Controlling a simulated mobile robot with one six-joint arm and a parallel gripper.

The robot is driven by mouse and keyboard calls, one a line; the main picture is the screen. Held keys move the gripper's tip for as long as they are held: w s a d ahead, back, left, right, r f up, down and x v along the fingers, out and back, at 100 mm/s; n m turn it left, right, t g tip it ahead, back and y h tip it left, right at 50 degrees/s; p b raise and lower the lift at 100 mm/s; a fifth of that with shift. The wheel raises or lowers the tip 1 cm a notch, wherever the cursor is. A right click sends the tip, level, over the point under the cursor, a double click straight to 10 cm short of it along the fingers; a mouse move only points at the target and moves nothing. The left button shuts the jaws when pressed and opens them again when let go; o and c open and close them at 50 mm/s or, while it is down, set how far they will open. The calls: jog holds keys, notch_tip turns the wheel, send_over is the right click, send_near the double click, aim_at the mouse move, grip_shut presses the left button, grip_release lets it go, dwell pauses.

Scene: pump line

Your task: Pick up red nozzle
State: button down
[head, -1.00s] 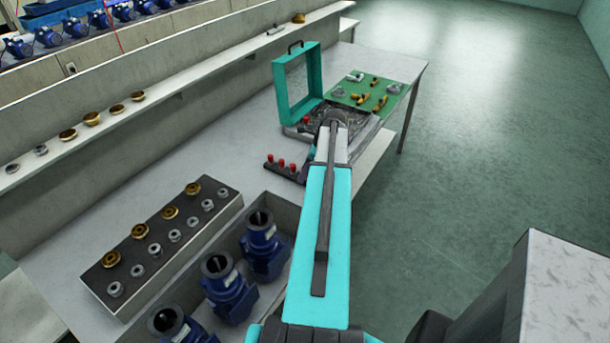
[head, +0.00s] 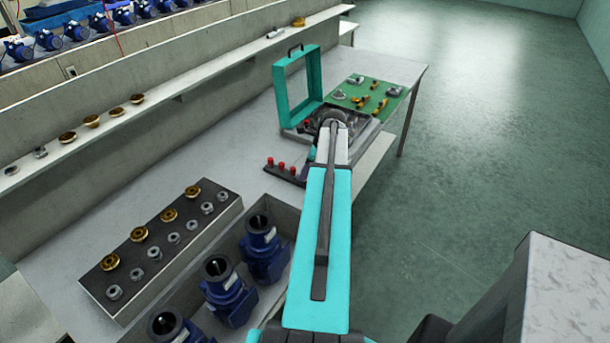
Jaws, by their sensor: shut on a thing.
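Several red nozzles (head: 281,166) stand upright in a small dark rack (head: 290,178) on the table, just left of my arm. A separate small red item (head: 306,124) shows at the left of the open case, by the end of my arm; I cannot tell whether it is a nozzle or what supports it. My forearm reaches out over the table to the case and the rack's right end. My gripper is hidden behind the arm, so its fingers and anything in them do not show.
An open case with a teal lid frame (head: 282,100) and a green board with small fittings (head: 370,92) lie at the far end. A dark block with brass and steel fittings (head: 165,235) and a tray of blue pumps (head: 262,250) are nearer. Open floor lies right.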

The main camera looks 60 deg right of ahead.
jog(key=shift+r+b, duration=0.55)
jog(key=shift+r, duration=0.75)
jog(key=s+d+r+b, duration=0.1)
jog(key=s+d+b, duration=0.3)
jog(key=s+d, duration=0.5)
jog(key=shift+s+d+r, duration=0.2)
jog(key=shift+d+r, duration=0.05)
jog(key=shift+d, duration=1.8)
jog(key=shift+s+a, duration=0.1)
